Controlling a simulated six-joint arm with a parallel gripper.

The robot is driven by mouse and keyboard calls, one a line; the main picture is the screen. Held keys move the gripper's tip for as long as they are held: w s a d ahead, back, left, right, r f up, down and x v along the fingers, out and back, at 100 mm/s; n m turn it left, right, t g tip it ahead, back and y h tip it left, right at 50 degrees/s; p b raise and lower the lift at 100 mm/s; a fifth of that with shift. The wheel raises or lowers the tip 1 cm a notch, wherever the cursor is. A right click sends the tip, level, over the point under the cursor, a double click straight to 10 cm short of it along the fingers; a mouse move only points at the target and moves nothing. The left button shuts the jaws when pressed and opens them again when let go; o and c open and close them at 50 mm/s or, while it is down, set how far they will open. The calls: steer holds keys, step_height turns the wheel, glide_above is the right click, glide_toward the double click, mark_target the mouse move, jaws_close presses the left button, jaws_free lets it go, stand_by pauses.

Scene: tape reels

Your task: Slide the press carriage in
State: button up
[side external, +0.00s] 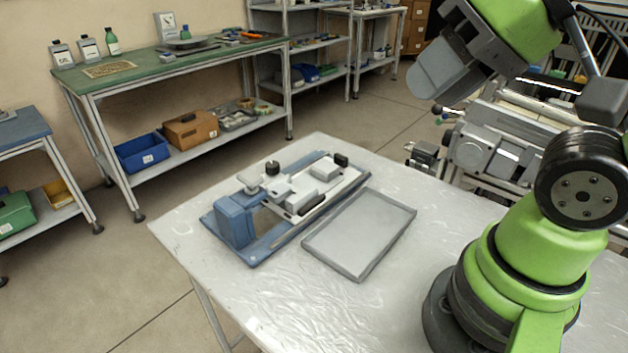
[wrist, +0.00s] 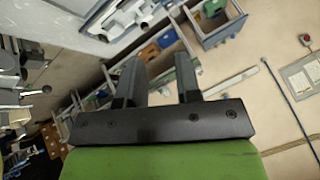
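The press stands on the white table in the side view, with a blue base and a blue upright head (side external: 235,220) at its near left end. Its pale carriage (side external: 318,182) lies along the base toward the upper right, mostly clear of the head. It carries grey blocks and a dark strip, and a black block stands at its far end. My gripper (side external: 436,78) is raised high at the upper right, well away from the press. In the wrist view my gripper (wrist: 158,76) has its two fingers apart with nothing between them.
A shallow grey tray (side external: 360,234) lies just right of the press. The white table (side external: 290,310) is otherwise bare near its front edge. A green-topped bench (side external: 200,62) and shelves stand behind. Grey machinery (side external: 490,140) stands beyond the table at right.

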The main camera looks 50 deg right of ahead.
steer(key=w+d+r+n+g+h, duration=0.15)
steer(key=w+d, duration=0.25)
steer(key=w, duration=0.6)
steer(key=n+g, duration=0.2)
steer(key=g, duration=0.4)
glide_above(342, 156)
step_height(342, 156, down, 20)
steer(key=shift+d+f+h, duration=0.15)
steer(key=shift+f+h, duration=0.1)
steer(key=shift+f, duration=0.45)
step_height(342, 156, down, 9)
steer(key=shift+c, duration=0.2)
